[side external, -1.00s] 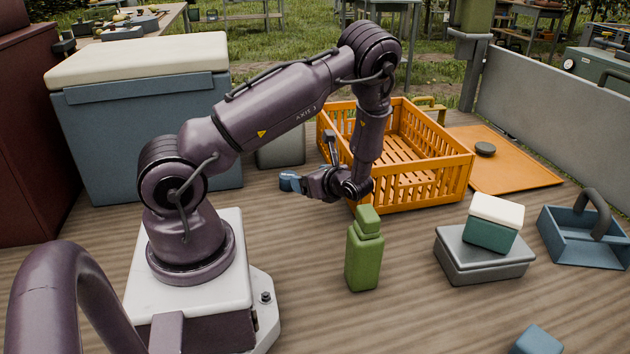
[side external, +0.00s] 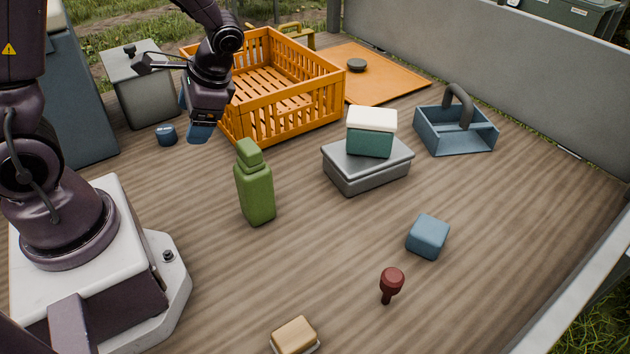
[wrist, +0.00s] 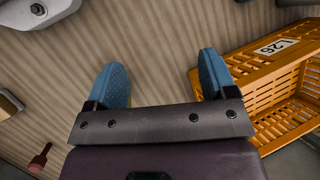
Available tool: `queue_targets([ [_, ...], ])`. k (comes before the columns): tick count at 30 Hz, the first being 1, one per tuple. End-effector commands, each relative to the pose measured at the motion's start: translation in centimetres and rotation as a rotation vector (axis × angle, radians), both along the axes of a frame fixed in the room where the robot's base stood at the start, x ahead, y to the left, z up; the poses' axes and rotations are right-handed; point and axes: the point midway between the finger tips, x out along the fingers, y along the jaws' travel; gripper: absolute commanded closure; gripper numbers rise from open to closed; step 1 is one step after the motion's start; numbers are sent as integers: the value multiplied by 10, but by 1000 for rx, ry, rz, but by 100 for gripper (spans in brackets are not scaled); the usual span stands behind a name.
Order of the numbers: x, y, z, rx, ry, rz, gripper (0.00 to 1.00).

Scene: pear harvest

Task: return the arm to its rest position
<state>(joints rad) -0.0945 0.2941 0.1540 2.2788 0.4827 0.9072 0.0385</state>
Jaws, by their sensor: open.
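My gripper (side external: 198,133) hangs above the table in the side external view, its blue fingers pointing down, just left of the orange crate. In the wrist view my gripper (wrist: 160,68) shows its two blue fingers wide apart, with only bare wooden boards between their tips. It is open and empty. My upper arm is partly cut off at the top of the side external view.
The slatted orange crate (side external: 299,116) looks empty. A green bottle (side external: 256,190) stands in front of my gripper, and a small blue cylinder (side external: 166,135) lies to its left. A grey lidded bin (side external: 147,90) stands behind.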

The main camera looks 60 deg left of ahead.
Motion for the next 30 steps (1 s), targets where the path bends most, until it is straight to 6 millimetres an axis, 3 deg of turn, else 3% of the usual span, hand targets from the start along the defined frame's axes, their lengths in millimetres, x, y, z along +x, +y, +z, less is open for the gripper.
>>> queue_targets([
  [6, -1, -56, 60, -140, -309, 115, 22],
  [15, -21, -114, 130, -323, -675, 143, 22],
  [22, -33, -126, 163, -353, -843, 84, 22],
  [30, -33, -126, 163, -353, -843, 84, 22],
])
